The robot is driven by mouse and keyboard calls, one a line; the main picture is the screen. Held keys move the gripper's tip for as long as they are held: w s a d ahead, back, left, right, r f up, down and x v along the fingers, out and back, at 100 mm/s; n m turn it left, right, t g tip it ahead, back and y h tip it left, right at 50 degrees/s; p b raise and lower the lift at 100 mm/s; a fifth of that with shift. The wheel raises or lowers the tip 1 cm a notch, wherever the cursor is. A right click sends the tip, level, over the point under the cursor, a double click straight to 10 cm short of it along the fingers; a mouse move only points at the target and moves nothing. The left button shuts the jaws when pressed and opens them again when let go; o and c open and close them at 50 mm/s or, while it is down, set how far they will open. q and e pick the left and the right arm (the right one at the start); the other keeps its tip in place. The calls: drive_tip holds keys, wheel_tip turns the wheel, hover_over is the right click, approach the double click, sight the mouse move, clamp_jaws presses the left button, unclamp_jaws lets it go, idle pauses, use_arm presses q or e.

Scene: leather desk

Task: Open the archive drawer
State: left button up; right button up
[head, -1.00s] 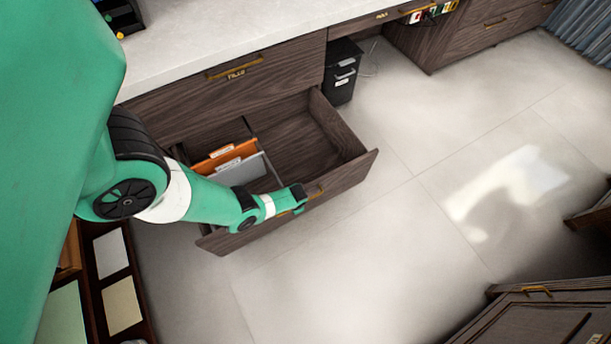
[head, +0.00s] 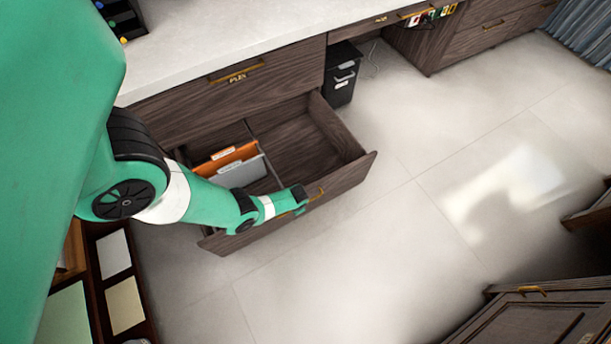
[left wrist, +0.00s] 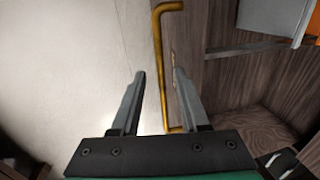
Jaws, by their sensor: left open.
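The dark wood lower drawer (head: 345,178) stands pulled out from the desk. Inside are an orange folder (head: 226,158) and a grey folder (head: 240,172), and the right part is empty. The brass drawer handle (head: 318,193) is partly hidden by my left gripper (head: 300,203) in the head view. In the left wrist view, the handle (left wrist: 165,60) runs between the spread fingers of my left gripper (left wrist: 157,78). The fingers are open, one on each side of the bar, with visible gaps. My right gripper is not in view.
A closed upper drawer (head: 200,98) with a brass handle is above. A black bin (head: 341,78) stands under the desk to the right. The pale floor (head: 400,255) before the drawer is clear. A dark cabinet (head: 530,315) stands at the lower right.

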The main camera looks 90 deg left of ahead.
use_arm(q)
wheel_tip(320, 180, up, 9)
drive_tip(key=d+p, duration=0.1)
drive_tip(key=p, duration=0.6)
drive_tip(key=shift+w+d, duration=0.3)
drive_tip(key=shift+w, duration=0.1)
